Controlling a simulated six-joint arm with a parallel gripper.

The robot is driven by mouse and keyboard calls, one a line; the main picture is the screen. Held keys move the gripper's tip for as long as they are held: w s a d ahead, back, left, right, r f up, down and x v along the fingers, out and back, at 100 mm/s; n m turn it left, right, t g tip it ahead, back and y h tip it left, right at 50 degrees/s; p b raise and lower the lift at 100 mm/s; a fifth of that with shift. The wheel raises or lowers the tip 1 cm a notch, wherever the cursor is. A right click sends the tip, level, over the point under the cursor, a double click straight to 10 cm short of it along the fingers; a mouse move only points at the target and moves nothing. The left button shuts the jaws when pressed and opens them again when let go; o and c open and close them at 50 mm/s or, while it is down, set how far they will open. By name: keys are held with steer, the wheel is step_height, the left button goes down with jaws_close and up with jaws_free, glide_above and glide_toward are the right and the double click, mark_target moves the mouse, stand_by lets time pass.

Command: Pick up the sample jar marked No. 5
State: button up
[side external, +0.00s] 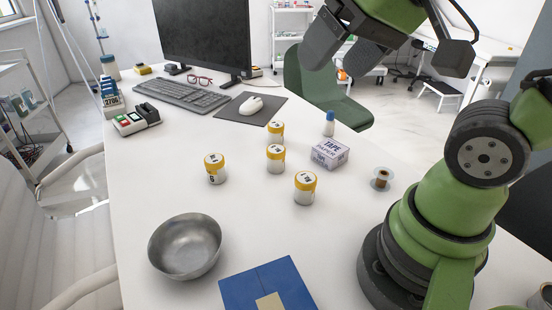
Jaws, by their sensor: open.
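Several white sample jars with yellow lids stand upright on the white desk: a left jar (215,169), a back jar (276,132), a middle jar (275,159) and a front right jar (305,189). Their lids and sides carry dark marks too small to read surely, so I cannot tell which is No. 5. My gripper (343,51) is open and empty at the top of the view, high above the desk and apart from the jars, beyond and to the right of them.
A tape box (330,153), a blue-capped bottle (329,124) and a small spool (381,179) stand right of the jars. A metal bowl (185,246) and a blue folder (268,288) lie in front. Keyboard (182,95), mouse (251,105) and monitor (205,35) are behind.

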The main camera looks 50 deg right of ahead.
steer(key=w+d+f+g+h, duration=0.15)
steer(key=w+d+f, duration=0.25)
steer(key=w, duration=0.4)
steer(key=n+g, duration=0.1)
steer(key=g, duration=0.2)
glide_toward(280, 150)
steer(key=shift+n+g, duration=0.25)
steer(key=shift+n, duration=0.15)
steer(key=f, duration=0.2)
steer(key=w+f, duration=0.1)
steer(key=f, duration=0.4)
steer(key=shift+w+f, duration=0.15)
steer(key=shift+w, duration=0.05)
steer(key=shift+w+f, duration=0.25)
steer(key=shift+f, duration=0.75)
steer(key=shift+w+f, duration=0.25)
steer(key=shift+f, duration=0.75)
steer(key=shift+w+f, duration=0.25)
steer(key=shift+f, duration=0.75)
steer(key=c, duration=1)
